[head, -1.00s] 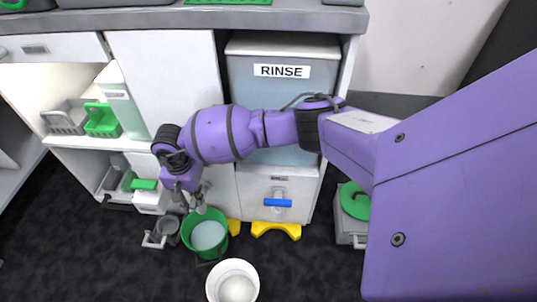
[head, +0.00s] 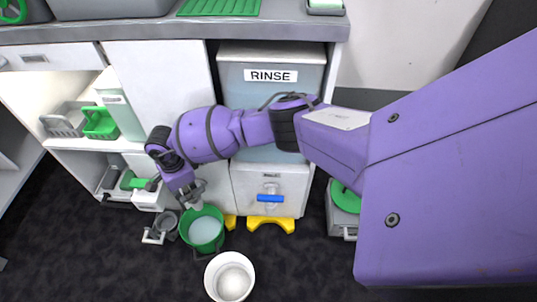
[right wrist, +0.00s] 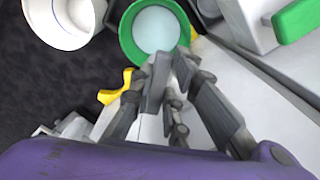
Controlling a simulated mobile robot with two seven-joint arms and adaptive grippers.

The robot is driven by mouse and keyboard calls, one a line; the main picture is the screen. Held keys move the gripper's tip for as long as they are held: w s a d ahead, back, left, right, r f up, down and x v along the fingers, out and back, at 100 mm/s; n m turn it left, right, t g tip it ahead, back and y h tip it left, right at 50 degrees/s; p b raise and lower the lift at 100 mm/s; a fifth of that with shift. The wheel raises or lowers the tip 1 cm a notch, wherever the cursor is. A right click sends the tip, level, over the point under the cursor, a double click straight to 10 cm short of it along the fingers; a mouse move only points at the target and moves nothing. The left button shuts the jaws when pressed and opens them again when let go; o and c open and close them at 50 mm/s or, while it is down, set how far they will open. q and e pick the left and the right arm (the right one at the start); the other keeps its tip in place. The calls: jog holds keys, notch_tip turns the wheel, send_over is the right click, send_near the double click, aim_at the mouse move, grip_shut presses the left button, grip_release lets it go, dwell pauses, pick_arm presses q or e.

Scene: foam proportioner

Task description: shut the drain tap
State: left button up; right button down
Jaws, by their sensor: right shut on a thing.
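My right gripper (head: 192,190) reaches down in front of the white cabinet, above a green bucket (head: 206,242) of pale liquid. It is shut on a small grey metal part that looks like the drain tap (right wrist: 174,102). The fingers cover most of this part, so I cannot tell how far its lever is turned. In the right wrist view the gripper (right wrist: 165,92) points toward the rim of the bucket. My left gripper is not in view.
A blue-handled tap (head: 270,197) sits on the front below the tank labelled RINSE (head: 243,105). A white bucket (head: 212,283) stands on the floor near the green one. Yellow feet (head: 270,223) stick out beneath. Open dark floor lies in front.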

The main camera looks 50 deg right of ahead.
jog(key=m, duration=0.1)
jog(key=m+p, duration=0.1)
jog(key=m, duration=0.2)
jog(key=shift+w+d+r+m, duration=0.1)
jog(key=shift+w+r+m, duration=0.2)
jog(key=shift+w, duration=0.1)
jog(key=shift+w+d+f+m+p, duration=0.1)
jog(key=shift+m+p, duration=0.3)
jog(key=shift+m, duration=0.35)
jog(key=shift+w+d+m+p, duration=0.1)
jog(key=shift+m+p, duration=0.25)
jog(key=shift+m, duration=0.4)
jog(key=c, duration=1.7)
grip_release()
jog(key=shift+s, duration=0.1)
notch_tip(320, 180, up, 12)
jog(key=shift+a+f, duration=0.1)
